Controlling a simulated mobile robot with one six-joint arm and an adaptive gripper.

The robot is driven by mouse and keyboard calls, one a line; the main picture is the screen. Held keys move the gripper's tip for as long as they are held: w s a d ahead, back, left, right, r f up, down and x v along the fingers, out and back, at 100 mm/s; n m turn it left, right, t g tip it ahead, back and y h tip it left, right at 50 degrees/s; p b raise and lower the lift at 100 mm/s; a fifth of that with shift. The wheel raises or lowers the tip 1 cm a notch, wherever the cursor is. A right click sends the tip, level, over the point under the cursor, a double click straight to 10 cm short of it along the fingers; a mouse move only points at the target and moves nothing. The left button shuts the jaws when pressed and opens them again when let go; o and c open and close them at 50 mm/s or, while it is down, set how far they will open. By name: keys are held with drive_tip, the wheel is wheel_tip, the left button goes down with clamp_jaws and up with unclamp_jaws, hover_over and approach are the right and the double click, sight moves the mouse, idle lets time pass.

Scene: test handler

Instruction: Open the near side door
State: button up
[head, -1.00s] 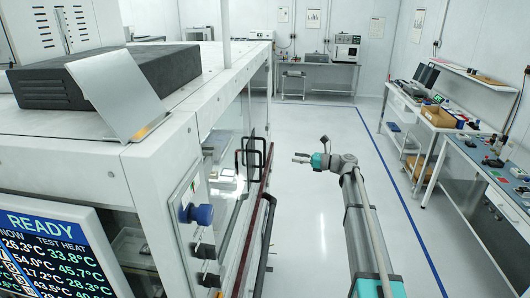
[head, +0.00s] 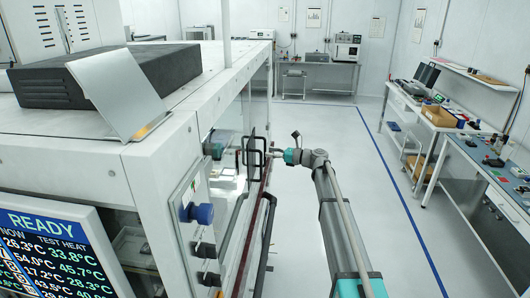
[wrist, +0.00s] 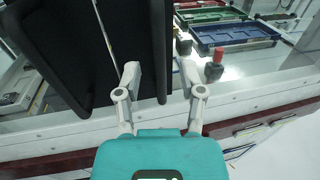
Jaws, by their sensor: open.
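The near side door (head: 226,222) is on the right flank of the white handler, seen at a steep angle in the head view. It looks shut. Black handles (head: 246,152) stand out side by side from the doors. My gripper (head: 277,154) is open just right of the handles, pointing at them. In the wrist view, my open gripper (wrist: 159,70) has a dark upright handle bar (wrist: 159,45) between its fingers in the picture. I cannot tell whether the fingers touch it. Another dark handle frame (wrist: 92,50) fills the left.
Inside the handler, a blue tray (wrist: 233,36), a green tray (wrist: 208,16) and a red-topped item (wrist: 217,60) show. A blue knob (head: 203,213) juts from the near corner. A workbench (head: 430,112) stands at right. The floor (head: 355,185) between is clear.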

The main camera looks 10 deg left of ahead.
drive_tip(key=shift+x, duration=1.5)
clamp_jaws()
